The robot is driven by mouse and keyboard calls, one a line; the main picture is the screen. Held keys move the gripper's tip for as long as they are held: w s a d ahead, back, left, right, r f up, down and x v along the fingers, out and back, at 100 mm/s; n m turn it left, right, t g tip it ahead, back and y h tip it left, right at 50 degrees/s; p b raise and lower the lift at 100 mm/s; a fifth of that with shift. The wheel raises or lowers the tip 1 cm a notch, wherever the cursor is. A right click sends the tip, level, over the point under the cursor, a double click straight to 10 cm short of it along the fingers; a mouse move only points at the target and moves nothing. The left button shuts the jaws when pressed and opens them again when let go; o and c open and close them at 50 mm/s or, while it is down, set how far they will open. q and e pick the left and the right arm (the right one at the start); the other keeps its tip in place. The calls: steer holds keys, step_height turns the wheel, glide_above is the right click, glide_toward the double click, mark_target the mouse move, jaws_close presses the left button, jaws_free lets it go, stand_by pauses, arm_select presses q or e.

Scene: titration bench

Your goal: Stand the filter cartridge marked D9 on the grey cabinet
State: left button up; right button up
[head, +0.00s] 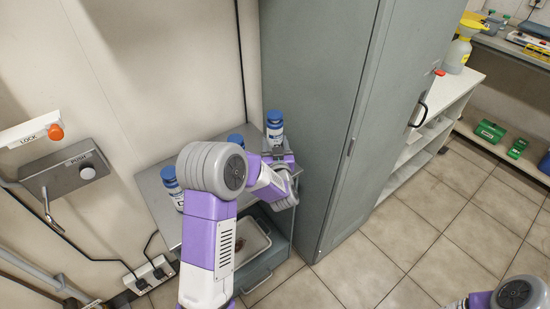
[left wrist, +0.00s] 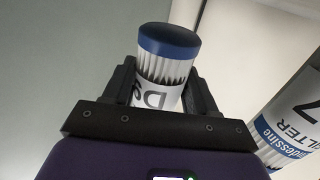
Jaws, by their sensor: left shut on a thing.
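A white filter cartridge with a blue cap (head: 275,126) is held in my left gripper (head: 279,155), above the far right part of a low grey unit (head: 153,195). In the left wrist view its label (left wrist: 154,97) starts with D; the second character is partly turned away and could be a 9. The left jaws (left wrist: 160,95) are shut around the cartridge, which looks roughly upright. I cannot tell whether its base touches the unit's top. A tall grey cabinet (head: 318,95) stands just right of the gripper. My right gripper is out of view.
Two more blue-capped cartridges stand on the low unit, one at left (head: 171,183) and one behind my arm (head: 236,139). A neighbouring cartridge marked 7 (left wrist: 292,125) shows at right in the wrist view. A white tray (head: 256,240) sits lower in the unit.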

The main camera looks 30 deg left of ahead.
arm_select(q)
steer(key=shift+f+b, duration=0.65)
steer(key=shift+f, duration=1.4)
steer(key=shift+f, duration=0.1)
steer(key=o, duration=1.2)
steer(key=shift+s+d, duration=0.25)
steer(key=p+v, duration=0.1)
steer(key=v, duration=1)
steer(key=shift+s+d, duration=0.1)
steer(key=shift+s, duration=0.1)
